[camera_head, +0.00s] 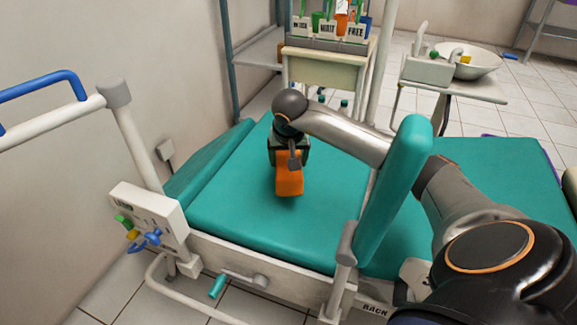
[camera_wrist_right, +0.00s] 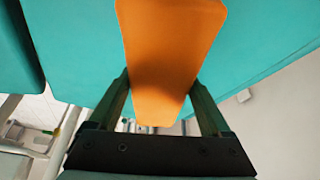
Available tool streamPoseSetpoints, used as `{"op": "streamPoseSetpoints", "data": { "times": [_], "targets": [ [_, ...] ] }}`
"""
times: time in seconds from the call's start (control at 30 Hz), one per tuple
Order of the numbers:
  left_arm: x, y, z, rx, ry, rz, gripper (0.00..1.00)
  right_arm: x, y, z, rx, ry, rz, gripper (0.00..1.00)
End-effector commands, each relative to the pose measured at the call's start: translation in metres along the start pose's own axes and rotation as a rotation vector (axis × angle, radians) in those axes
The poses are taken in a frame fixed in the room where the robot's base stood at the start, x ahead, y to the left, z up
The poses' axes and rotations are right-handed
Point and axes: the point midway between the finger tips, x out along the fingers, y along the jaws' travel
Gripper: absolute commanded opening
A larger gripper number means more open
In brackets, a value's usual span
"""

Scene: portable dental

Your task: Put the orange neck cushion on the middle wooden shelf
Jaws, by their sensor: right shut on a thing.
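The orange neck cushion (camera_head: 289,183) is in my right gripper (camera_head: 290,156), over the teal seat of the dental chair in the head view. In the right wrist view the orange cushion (camera_wrist_right: 168,50) lies between the two fingers of the right gripper (camera_wrist_right: 160,100), which is shut on it. Whether the cushion touches the seat I cannot tell. My left gripper is not in view. I cannot make out the middle wooden shelf for certain in either view.
The teal chair seat (camera_head: 265,228) has a raised teal armrest (camera_head: 398,190) beside my right arm. A control box (camera_head: 148,222) stands at the left. A drawer cart (camera_head: 327,72) with labelled holders and a white basin (camera_head: 478,62) stand behind.

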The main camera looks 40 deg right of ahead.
Motion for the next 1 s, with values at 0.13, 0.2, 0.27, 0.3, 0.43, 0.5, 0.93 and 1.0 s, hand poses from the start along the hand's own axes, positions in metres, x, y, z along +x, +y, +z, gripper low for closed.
{"op": "streamPoseSetpoints", "data": {
  "times": [0.13, 0.2, 0.27, 0.3, 0.43, 0.5, 0.93, 1.0],
  "targets": [
    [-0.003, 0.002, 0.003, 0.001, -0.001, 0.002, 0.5, 0.01, 0.0, -0.002, 0.001, 0.0, -0.002, 0.21],
    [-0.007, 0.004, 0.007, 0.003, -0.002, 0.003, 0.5, 0.021, 0.0, 0.001, -0.001, -0.002, -0.002, 0.21],
    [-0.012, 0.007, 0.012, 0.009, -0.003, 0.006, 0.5, 0.03, -0.001, 0.005, -0.001, -0.002, -0.002, 0.21],
    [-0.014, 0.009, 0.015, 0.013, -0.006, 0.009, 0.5, 0.036, -0.001, 0.008, -0.001, -0.003, -0.003, 0.21],
    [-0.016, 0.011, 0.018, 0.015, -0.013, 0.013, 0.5, 0.04, 0.0, 0.009, 0.0, 0.001, -0.002, 0.21],
    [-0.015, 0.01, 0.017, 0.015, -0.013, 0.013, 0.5, 0.038, 0.0, 0.008, 0.0, 0.002, -0.001, 0.21],
    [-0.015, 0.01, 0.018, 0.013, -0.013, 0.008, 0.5, 0.041, 0.0, 0.009, 0.0, 0.0, 0.0, 1.0],
    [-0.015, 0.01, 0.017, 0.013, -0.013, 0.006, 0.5, 0.041, 0.0, 0.009, -0.001, 0.0, 0.0, 1.0]
  ]
}}
